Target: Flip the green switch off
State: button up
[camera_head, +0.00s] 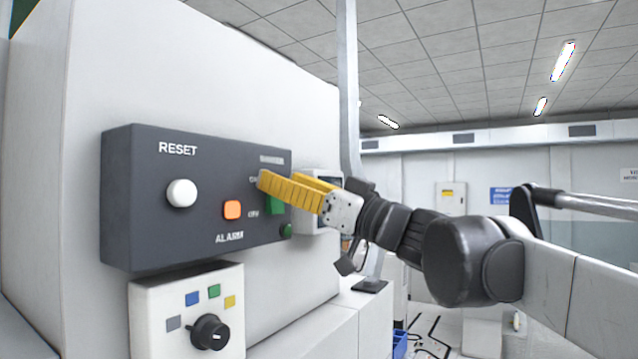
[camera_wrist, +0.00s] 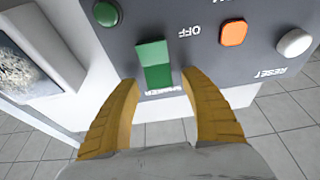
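The green switch (camera_head: 276,206) is a rocker on the dark control panel (camera_head: 140,215), between the reset button and the panel's right edge. In the head view my gripper (camera_head: 279,180) partly covers it and its ON label.
An orange square button (camera_head: 233,210) and a white reset button (camera_head: 182,193) sit left of the switch. A small green round button (camera_head: 287,231) is below it. A white box with a black knob (camera_head: 209,333) is under the panel. A grey post (camera_head: 348,90) stands behind my gripper.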

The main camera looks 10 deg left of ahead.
jog(key=v, duration=1.2)
